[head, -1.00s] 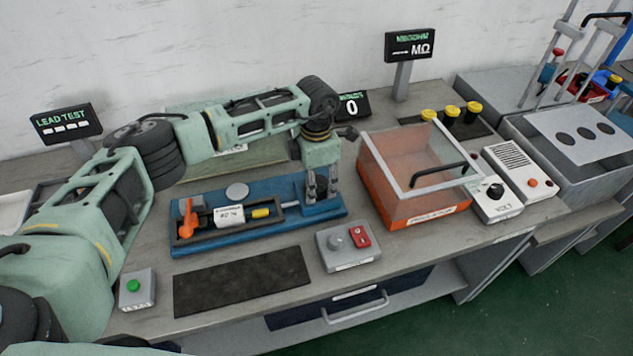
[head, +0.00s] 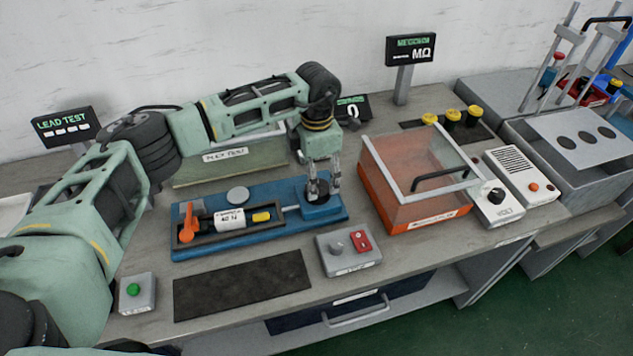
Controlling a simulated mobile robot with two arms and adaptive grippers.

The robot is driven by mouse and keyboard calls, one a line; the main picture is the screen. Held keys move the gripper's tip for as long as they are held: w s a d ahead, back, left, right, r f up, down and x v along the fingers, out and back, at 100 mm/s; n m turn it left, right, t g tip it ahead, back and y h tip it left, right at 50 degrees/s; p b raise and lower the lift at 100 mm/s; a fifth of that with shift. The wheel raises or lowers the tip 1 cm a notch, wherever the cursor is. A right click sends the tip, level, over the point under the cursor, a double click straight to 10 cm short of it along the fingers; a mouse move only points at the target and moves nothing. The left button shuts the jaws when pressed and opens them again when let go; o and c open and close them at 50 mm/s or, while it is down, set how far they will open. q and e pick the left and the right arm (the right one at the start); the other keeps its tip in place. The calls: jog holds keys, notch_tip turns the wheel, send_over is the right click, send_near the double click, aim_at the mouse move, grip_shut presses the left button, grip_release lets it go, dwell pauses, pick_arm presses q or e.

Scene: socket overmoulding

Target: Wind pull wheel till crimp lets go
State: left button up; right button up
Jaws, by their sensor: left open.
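A blue pull-test fixture (head: 215,249) lies on the bench. On it are an orange handle (head: 188,222) at the left, a white cylinder marked 40 N (head: 230,218), a yellow piece (head: 261,216) and a pale round disc (head: 237,194). A thin rod runs right to a blue block (head: 322,211) at the fixture's right end. My left gripper (head: 324,190) points down at that block, open, fingers apart. The fingers partly hide what sits on the block, so I cannot tell whether they touch it. I cannot clearly make out the pull wheel or the crimp. My right gripper is out of view.
A small display (head: 351,108) behind my gripper reads 0. A grey box with a knob and red switch (head: 348,249) stands in front. An orange bin with a clear cover (head: 415,213) stands to the right. A dark mat (head: 242,286) lies empty at the front.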

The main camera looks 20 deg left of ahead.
pick_arm(q)
notch_tip(320, 180, up, 8)
jog(key=shift+r, duration=0.2)
dwell(0.5)
